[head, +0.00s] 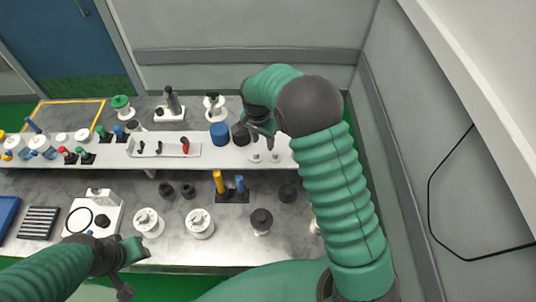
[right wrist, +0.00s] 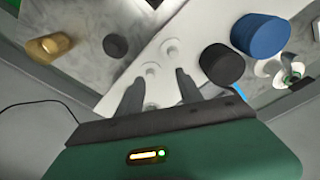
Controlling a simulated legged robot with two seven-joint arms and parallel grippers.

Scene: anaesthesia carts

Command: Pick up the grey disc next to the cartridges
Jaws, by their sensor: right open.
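Several dark grey round pieces are in the head view, and I cannot tell for sure which is the task's disc. Two small dark discs, a left one (head: 166,189) and a right one (head: 188,191), lie left of a black holder with a yellow cartridge (head: 219,182) and a blue cartridge (head: 239,184). Another dark disc (head: 287,192) lies to the right. A thick dark grey cylinder (right wrist: 221,64) stands beside a blue cylinder (right wrist: 260,35) on the white shelf. My right gripper (right wrist: 161,88) is open and empty above white pegs, beside the grey cylinder. My left gripper (head: 137,270) is open at the lower left.
The raised white shelf (head: 110,154) runs along the bench, bearing a tray (head: 165,151) with small tools. White round containers (head: 149,222) and a black-topped one (head: 261,220) stand in front. A grey wall (head: 390,150) is close on the right.

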